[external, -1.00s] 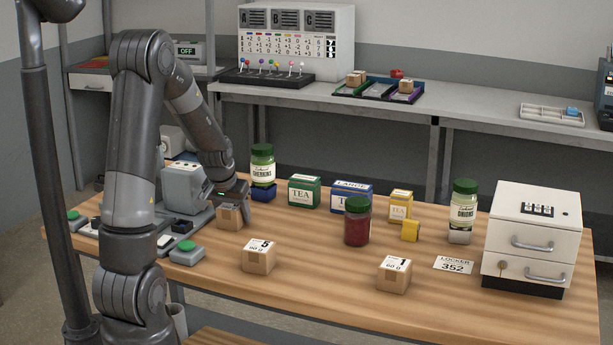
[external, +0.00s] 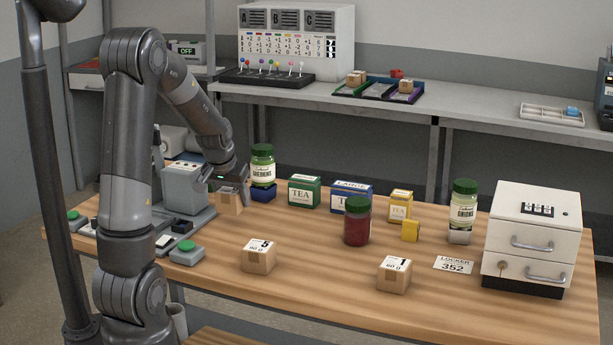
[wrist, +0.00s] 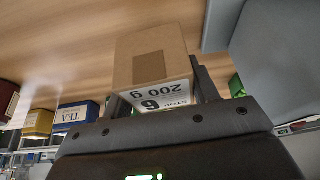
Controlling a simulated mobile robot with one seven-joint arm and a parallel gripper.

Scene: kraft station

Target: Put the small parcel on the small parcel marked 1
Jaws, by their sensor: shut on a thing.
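A small brown cardboard parcel (external: 230,204) hangs in my gripper (external: 233,188), which is shut on its upper part.
A red jar (external: 357,222), a yellow block (external: 410,231) and tea boxes (external: 304,191) stand behind the parcels. A gherkin jar on a blue block (external: 263,192) is close to my gripper. A locker card (external: 453,265) and white cabinet (external: 530,240) are at right. The table between the parcels is clear.

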